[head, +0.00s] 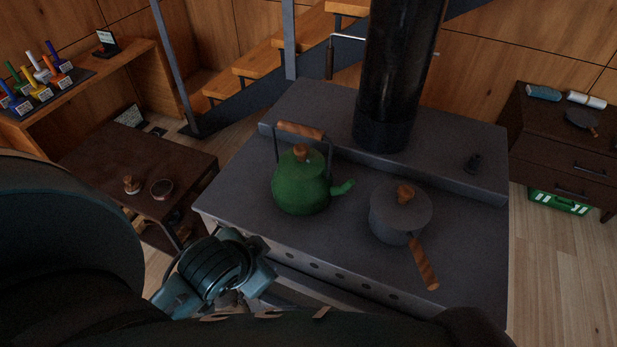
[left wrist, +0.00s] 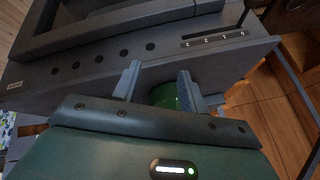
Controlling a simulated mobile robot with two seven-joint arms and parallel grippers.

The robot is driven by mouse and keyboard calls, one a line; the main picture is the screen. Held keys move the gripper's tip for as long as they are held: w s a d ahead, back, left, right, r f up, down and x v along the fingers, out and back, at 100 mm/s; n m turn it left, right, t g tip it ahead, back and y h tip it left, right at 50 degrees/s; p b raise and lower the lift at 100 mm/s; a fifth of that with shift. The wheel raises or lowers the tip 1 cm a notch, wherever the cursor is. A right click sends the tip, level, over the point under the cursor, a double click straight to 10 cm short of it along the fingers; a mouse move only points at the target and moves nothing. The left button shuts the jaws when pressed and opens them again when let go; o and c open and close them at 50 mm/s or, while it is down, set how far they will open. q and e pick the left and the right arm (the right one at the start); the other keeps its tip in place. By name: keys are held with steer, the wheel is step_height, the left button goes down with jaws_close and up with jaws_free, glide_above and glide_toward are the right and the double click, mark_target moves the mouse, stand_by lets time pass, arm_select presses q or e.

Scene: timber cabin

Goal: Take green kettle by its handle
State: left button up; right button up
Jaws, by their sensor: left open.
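The green kettle (head: 301,184) stands upright on the grey stove top (head: 340,240). Its arched handle (head: 301,130) has a wooden grip and stands up over the wooden lid knob. The spout points right. My left gripper (head: 222,272) is at the stove's front left edge, nearer to me than the kettle and apart from its handle. In the left wrist view its two fingers (left wrist: 158,88) are spread with nothing gripped. A green patch, seemingly the kettle (left wrist: 163,95), shows behind and between them, mostly hidden by the gripper body. My right gripper is not in view.
A grey saucepan (head: 399,213) with a wooden handle stands right of the kettle. The black stovepipe (head: 395,80) rises behind. A low brown table (head: 90,165) is at left, a dark drawer cabinet (head: 560,150) at right. The stove top left of the kettle is clear.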

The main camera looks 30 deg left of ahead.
arm_select(q)
steer(key=w+a+r+m+t+y, duration=0.2)
steer(key=w+a+r+m+t, duration=0.1)
steer(key=w+r+m+t, duration=0.35)
steer(key=m+t+h+b, duration=0.2)
steer(key=m+t+h, duration=0.1)
steer(key=m, duration=0.4)
glide_toward(308, 135)
steer(key=x, duration=0.5)
steer(key=shift+w+f, duration=0.1)
steer(key=shift+w, duration=0.4)
steer(key=x, duration=0.5)
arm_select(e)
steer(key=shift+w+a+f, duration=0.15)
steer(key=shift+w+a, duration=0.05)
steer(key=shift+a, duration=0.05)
arm_select(q)
steer(key=shift+c, duration=0.2)
jaws_close()
